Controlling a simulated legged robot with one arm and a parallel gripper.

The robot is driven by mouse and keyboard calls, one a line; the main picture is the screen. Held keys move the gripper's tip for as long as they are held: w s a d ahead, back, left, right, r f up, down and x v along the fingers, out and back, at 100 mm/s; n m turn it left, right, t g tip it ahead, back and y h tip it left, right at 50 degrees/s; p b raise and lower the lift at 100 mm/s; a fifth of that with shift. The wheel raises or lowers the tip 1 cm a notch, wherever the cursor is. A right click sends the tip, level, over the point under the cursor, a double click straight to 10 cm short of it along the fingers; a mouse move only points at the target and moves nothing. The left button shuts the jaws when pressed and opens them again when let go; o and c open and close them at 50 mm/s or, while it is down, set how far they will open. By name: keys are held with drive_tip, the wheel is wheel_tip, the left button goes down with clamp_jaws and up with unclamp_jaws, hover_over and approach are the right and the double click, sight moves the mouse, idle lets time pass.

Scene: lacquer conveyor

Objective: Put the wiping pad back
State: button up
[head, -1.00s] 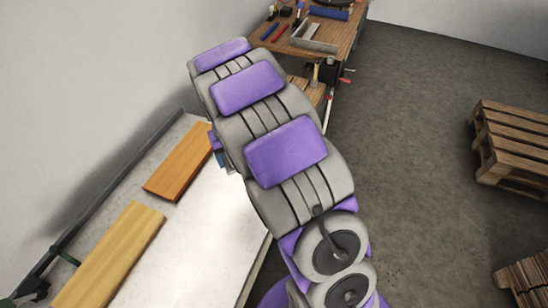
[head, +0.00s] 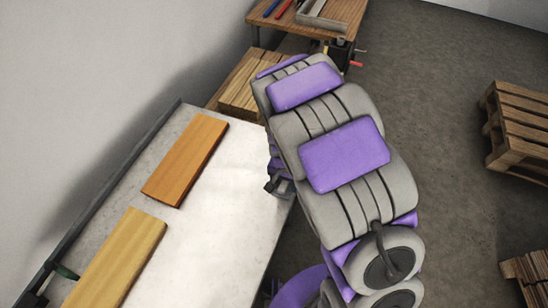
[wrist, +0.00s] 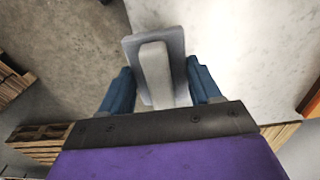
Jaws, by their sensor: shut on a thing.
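The wiping pad (wrist: 132,50) is a grey flat plate with a lighter raised grip bar, seen in the wrist view. My gripper (wrist: 160,82) has its two blue fingers on either side of the pad and is shut on it. In the wrist view the pad overlaps the edge between the pale conveyor top and the dark floor. In the head view my gripper (head: 277,186) shows only in part at the conveyor's right edge. My arm hides the rest, and the pad cannot be made out there.
An orange board (head: 186,158) and a yellowish board (head: 118,262) lie on the pale conveyor top (head: 215,225). Stacked wood (head: 240,92) stands beyond its far end, near a workbench (head: 340,12) with tools. Pallets (head: 515,125) stand at right. Floor between is clear.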

drive_tip(key=shift+s+a+f, duration=0.1)
drive_tip(key=shift+s+f, duration=0.2)
drive_tip(key=shift+s, duration=0.1)
drive_tip(key=w+a, duration=0.1)
drive_tip(key=w, duration=0.4)
drive_tip(key=w+a+f+b, duration=0.1)
drive_tip(key=w, duration=0.4)
drive_tip(key=w+a+b, duration=0.1)
drive_tip(key=w+a, duration=0.1)
drive_tip(key=w, duration=0.3)
drive_tip(key=shift+a+f, duration=0.1)
drive_tip(key=shift+f, duration=0.2)
wheel_tip(320, 180, down, 4)
drive_tip(key=shift+w+r+b, duration=0.15)
drive_tip(key=shift+r+b, duration=0.05)
drive_tip(key=shift+b, duration=0.35)
drive_tip(key=shift+r, duration=0.1)
drive_tip(key=o, duration=1)
